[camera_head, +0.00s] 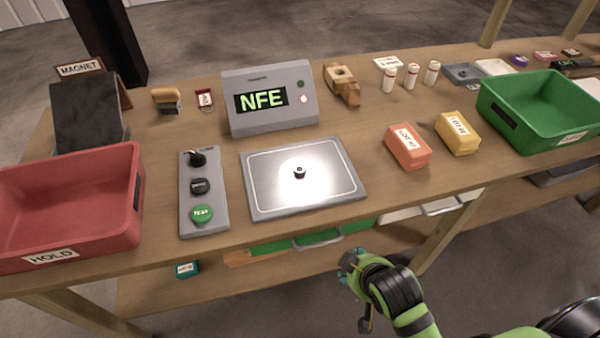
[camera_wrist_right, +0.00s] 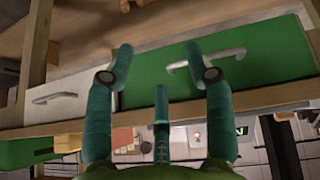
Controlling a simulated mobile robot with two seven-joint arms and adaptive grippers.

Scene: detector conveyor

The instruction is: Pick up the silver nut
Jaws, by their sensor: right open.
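A small dark-and-silver nut (camera_head: 299,173) sits near the middle of the bright, grey-rimmed plate (camera_head: 262,198) on the workbench. My right gripper (camera_head: 353,288) is in front of the bench's front edge, below and to the right of the plate, apart from the nut. In the right wrist view my right gripper (camera_wrist_right: 158,62) has its teal fingers spread, with nothing between them. The nut cannot be made out in that view. My left gripper is not in view.
The detector box (camera_head: 270,98) reading NFE stands behind the plate, and a button panel (camera_head: 203,180) lies left of it. A red HOLD bin (camera_head: 70,200) is at left, a green bin (camera_head: 540,110) at right. Orange (camera_head: 407,146) and yellow (camera_head: 457,132) blocks lie right of the plate.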

